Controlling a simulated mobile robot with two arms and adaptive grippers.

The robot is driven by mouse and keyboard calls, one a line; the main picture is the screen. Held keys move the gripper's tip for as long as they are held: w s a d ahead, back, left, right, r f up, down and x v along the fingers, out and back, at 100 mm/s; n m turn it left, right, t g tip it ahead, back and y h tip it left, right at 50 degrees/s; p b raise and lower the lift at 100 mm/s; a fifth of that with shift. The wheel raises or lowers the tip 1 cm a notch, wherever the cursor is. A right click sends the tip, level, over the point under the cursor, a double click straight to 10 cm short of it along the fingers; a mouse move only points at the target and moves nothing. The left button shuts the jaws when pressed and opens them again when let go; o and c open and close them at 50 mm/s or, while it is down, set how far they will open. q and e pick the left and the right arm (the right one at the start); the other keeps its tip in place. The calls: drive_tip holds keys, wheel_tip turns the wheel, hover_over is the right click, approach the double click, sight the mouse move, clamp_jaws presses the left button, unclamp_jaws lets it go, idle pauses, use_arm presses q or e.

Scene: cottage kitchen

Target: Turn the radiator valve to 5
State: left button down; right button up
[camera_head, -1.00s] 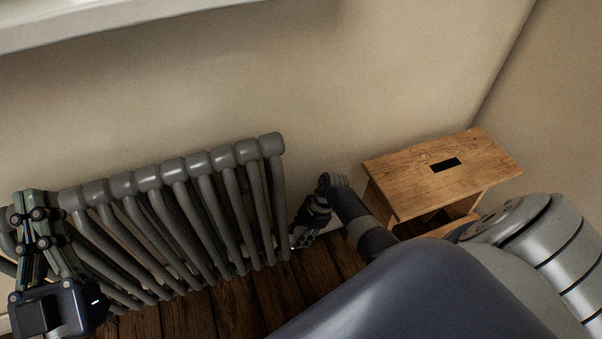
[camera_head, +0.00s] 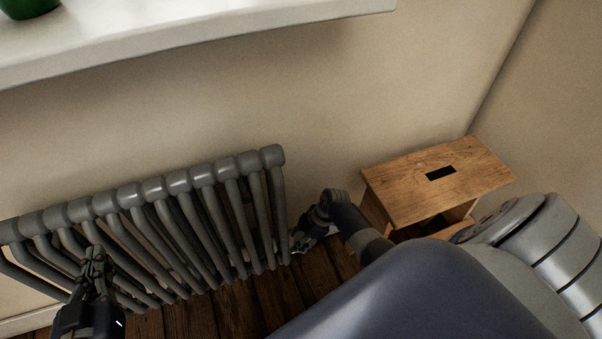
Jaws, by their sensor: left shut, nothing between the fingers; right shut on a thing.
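The grey ribbed radiator (camera_head: 180,182) stands along the wall in the left half of the view. My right gripper (camera_head: 300,243) is low at the radiator's right end, at the end of my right arm. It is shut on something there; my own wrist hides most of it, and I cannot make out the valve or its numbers. My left gripper (camera_head: 97,262) is in front of the radiator's left part, shut and empty.
A wooden step stool (camera_head: 440,178) stands right of my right wrist, close to my forearm. A white window sill (camera_head: 200,32) with a green pot (camera_head: 28,8) juts out above the radiator. Dark floorboards (camera_head: 205,312) show in front.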

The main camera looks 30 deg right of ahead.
drive_tip(key=shift+s+a, duration=0.1)
drive_tip(key=o, duration=1.1)
drive_tip(key=shift+c, duration=0.2)
drive_tip(key=shift+d+r, duration=0.35)
drive_tip(key=shift+r, duration=0.2)
drive_tip(key=v, duration=1)
drive_tip(key=shift+r, duration=0.4)
drive_tip(key=shift+s, duration=0.1)
